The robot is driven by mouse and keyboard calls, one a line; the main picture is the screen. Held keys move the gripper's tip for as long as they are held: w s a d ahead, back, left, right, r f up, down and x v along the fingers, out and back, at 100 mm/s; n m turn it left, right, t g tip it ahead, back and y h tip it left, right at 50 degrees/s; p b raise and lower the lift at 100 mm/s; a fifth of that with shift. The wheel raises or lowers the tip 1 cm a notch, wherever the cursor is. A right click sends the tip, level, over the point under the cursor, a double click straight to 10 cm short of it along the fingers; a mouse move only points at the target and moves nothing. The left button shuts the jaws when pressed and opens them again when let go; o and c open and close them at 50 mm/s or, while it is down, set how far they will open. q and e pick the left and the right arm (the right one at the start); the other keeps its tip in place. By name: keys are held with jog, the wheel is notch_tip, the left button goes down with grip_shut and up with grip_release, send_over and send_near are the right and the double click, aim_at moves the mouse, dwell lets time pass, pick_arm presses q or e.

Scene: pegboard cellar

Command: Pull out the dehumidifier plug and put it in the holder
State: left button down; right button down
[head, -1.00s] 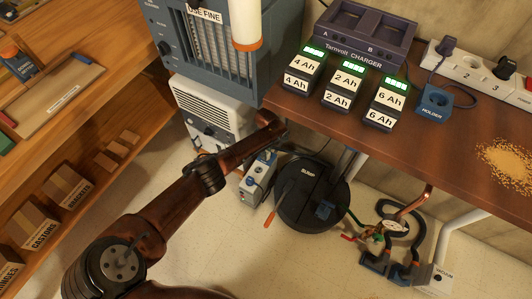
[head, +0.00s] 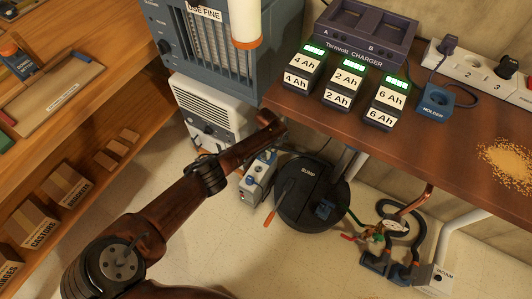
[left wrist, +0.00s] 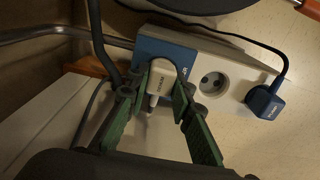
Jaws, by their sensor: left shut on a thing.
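My left gripper (left wrist: 160,92) has green fingers and is shut on a white plug (left wrist: 161,78) with a small label, at the white floor power strip (left wrist: 238,65). Whether the plug's pins are in a socket is hidden. The strip also shows in the head view (head: 247,192), beside my left forearm, which hides the gripper there. The white dehumidifier (head: 206,119) stands on the floor under the blue-grey machine. The blue holder (head: 435,102) is on the bench at the right, with a dark round opening. My right gripper is not in view.
The strip has an open round socket (left wrist: 212,84) and a blue plug (left wrist: 265,101) beside it. The dark sump lid (head: 312,194) lies to the right. The wooden bench (head: 415,142) carries a charger (head: 365,35), several batteries and a wall-side strip (head: 475,68).

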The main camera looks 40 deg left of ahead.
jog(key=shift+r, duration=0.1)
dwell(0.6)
pick_arm(q)
jog(key=c, duration=1.6)
grip_release()
jog(key=o, duration=0.5)
jog(key=shift+c, duration=0.2)
jog(key=shift+r, duration=0.1)
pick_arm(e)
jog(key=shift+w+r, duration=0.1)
pick_arm(q)
jog(key=shift+r+p, duration=2.15)
jog(key=shift+r, duration=1.3)
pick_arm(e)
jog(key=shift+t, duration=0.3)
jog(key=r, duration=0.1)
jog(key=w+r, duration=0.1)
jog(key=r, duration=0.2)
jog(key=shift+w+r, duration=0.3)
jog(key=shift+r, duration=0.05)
